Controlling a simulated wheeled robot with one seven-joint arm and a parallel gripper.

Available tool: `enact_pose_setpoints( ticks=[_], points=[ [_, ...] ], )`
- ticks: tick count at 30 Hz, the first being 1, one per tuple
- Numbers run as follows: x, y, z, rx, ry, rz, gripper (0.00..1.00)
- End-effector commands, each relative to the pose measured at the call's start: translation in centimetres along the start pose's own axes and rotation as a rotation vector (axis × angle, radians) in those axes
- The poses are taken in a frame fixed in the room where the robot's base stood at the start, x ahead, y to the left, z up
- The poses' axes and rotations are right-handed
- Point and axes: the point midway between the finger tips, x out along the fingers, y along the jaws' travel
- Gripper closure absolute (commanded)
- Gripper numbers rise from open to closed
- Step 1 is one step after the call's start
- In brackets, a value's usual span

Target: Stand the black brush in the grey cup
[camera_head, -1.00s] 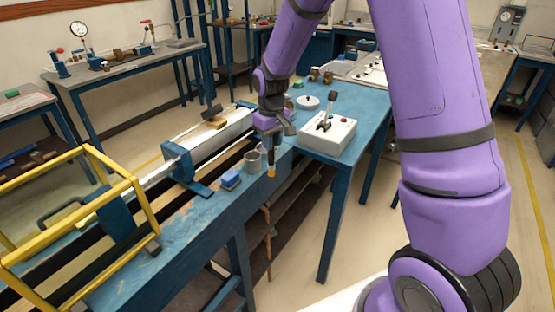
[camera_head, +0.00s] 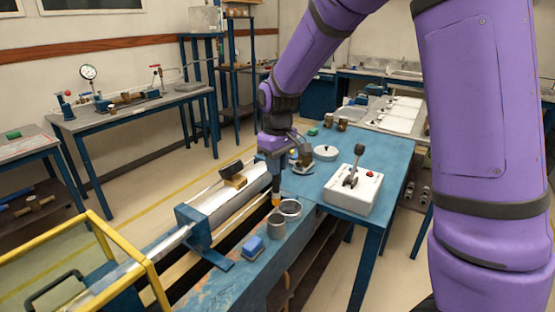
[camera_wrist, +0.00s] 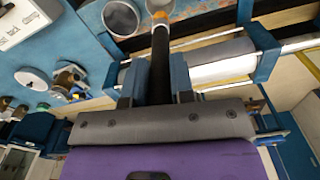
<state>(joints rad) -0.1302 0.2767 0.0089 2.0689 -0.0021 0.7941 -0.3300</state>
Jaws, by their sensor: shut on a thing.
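My gripper (camera_wrist: 160,80) is shut on the black brush (camera_wrist: 160,50), which points away from the wrist with its orange band toward the end. In the head view the brush (camera_head: 275,187) hangs roughly upright, orange part down. A grey cup (camera_head: 277,229) stands upright on the blue bench just in front of the brush's lower end. A second, wider grey vessel (camera_head: 291,207) stands right beside it. In the wrist view the wide one (camera_wrist: 121,17) is open and looks empty, left of the brush tip; the other cup is partly hidden at the top edge. The tip appears outside both.
A blue block (camera_head: 252,247) lies on the bench left of the cups. A white box with a lever and red button (camera_head: 353,190) stands to the right. A white round lid (camera_head: 325,153) and a brass-coloured fitting (camera_head: 301,157) are behind. A yellow frame (camera_head: 120,250) is front left.

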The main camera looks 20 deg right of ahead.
Motion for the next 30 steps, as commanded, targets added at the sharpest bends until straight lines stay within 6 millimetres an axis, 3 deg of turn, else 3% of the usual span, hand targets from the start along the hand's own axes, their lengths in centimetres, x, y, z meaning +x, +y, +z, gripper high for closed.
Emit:
enact_pose_setpoints(
  ticks=[30],
  points=[
    [7.0, 0.0, 0.0, 0.001, -0.001, 0.000, 1.00]
  ],
)
